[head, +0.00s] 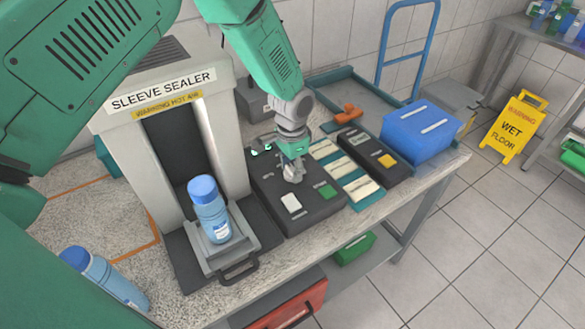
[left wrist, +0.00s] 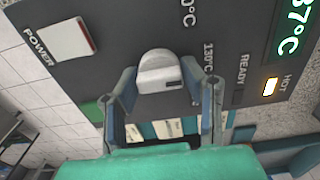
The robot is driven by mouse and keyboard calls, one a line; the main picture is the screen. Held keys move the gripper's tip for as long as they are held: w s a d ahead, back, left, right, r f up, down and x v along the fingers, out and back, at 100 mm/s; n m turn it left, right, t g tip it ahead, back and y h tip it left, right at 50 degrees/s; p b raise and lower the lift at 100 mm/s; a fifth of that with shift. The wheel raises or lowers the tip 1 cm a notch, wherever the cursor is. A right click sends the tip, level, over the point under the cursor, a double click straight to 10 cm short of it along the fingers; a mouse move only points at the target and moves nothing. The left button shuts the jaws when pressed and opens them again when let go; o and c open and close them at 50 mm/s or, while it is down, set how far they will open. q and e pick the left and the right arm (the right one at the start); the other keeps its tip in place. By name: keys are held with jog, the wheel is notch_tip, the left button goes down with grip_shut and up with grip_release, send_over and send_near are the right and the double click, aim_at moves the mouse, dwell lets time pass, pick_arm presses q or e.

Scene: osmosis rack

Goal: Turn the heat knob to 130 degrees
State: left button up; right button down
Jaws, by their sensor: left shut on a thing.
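The heat knob (left wrist: 160,70) is a pale grey knob on the dark control panel (left wrist: 110,70), in the middle of the left wrist view. The fingers of my left gripper (left wrist: 162,82) stand on either side of it, shut on it. A 130°C label (left wrist: 208,60) is just right of the knob; another label, partly cut off, is above. The knob's exact pointing is unclear. In the head view my left gripper (head: 292,172) comes down onto the dark control box (head: 314,210), right of the sleeve sealer (head: 165,95), and hides the knob. My right gripper is not seen.
A partly cut-off display (left wrist: 289,35) ends in 7°C; the HOT light (left wrist: 270,87) glows. A white POWER switch (left wrist: 66,38) is left. A blue-capped bottle (head: 210,212) stands on the sealer's tray (head: 243,245). A second bottle (head: 100,275) is at left, a blue box (head: 420,132) at right.

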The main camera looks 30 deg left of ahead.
aim_at(292, 167)
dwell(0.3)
pick_arm(q)
jog(key=o, duration=1.1)
jog(key=shift+o, duration=0.2)
notch_tip(292, 167, up, 12)
jog(key=shift+w+f, duration=0.1)
